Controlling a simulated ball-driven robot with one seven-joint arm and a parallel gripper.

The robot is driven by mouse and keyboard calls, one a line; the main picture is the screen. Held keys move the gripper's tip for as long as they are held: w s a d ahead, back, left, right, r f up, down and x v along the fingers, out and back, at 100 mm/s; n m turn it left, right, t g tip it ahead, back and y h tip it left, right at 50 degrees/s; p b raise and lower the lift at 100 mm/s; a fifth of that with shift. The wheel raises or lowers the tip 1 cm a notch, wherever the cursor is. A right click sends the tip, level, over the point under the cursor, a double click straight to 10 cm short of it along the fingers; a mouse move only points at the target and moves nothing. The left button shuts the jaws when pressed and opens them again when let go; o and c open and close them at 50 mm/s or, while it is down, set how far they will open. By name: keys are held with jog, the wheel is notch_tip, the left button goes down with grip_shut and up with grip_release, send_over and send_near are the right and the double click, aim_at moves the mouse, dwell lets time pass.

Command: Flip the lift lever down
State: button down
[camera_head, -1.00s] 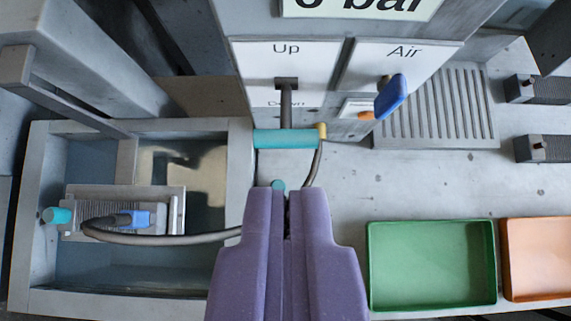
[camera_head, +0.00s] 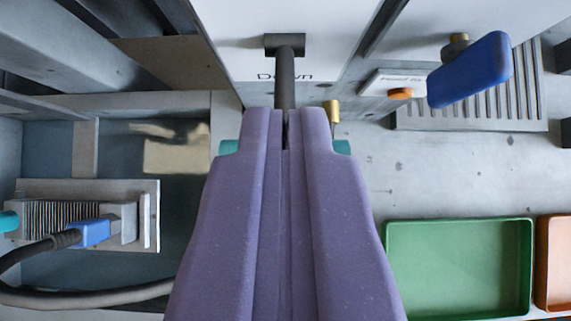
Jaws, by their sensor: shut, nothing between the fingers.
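My purple gripper (camera_head: 286,115) is shut and empty. It lies in front of the handle, hiding its middle, so only the teal ends show on either side. The fingertips overlap the lower stem in the picture; I cannot tell whether they touch it.
A blue-handled valve (camera_head: 470,70) and an orange button (camera_head: 400,94) are at the right. A green tray (camera_head: 460,222) and an orange tray (camera_head: 552,230) lie lower right. A sunken tank with a finned block (camera_head: 80,215) and hose is at left. A brass fitting (camera_head: 332,110) sits beside the gripper.

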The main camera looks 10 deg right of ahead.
jog(key=shift+s+f, duration=0.1)
jog(key=shift+f, duration=0.6)
jog(key=shift+f+b, duration=0.15)
jog(key=shift+b, duration=0.2)
